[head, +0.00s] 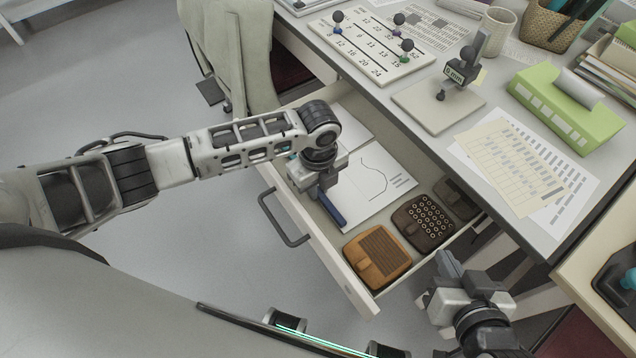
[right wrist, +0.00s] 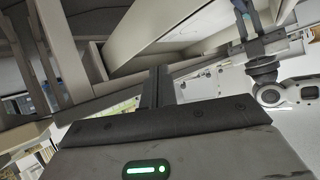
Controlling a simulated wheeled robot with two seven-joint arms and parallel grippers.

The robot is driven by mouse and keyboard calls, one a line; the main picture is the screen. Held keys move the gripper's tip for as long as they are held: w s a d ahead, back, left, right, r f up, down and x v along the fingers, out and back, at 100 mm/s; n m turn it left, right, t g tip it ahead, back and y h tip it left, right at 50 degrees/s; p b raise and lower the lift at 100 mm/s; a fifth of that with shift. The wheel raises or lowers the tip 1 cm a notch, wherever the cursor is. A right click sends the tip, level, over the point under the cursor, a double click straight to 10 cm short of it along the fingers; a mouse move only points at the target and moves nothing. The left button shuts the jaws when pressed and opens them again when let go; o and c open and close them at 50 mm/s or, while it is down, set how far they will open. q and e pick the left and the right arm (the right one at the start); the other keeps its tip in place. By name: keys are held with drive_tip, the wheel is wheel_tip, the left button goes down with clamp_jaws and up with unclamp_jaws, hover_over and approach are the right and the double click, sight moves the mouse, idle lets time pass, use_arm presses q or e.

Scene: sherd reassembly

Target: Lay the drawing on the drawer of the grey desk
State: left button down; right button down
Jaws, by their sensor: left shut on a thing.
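The drawing (head: 378,183), a white sheet with a curved line and short lines of text, is inside the open drawer (head: 325,258) of the grey desk (head: 395,97). It looks flat, at or just above the drawer bottom; the exact gap cannot be told. My left gripper (head: 335,212) is over the drawer at the sheet's left edge, shut on the drawing, and its wrist covers part of the sheet. My right gripper (head: 446,262) is empty beside the drawer's front right corner; its fingers look together in the right wrist view (right wrist: 161,90).
An orange-brown case (head: 377,254), a dark case with rings (head: 424,222) and another dark case (head: 457,198) fill the drawer's right part. Another white sheet (head: 352,132) lies behind my left wrist. The desktop holds a number board (head: 372,45), a stand (head: 440,104) and a green box (head: 565,112).

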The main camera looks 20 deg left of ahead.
idle(0.6)
use_arm(q)
drive_tip(key=shift+f, duration=0.1)
drive_tip(key=c, duration=0.9)
unclamp_jaws()
drive_tip(key=shift+o, duration=0.2)
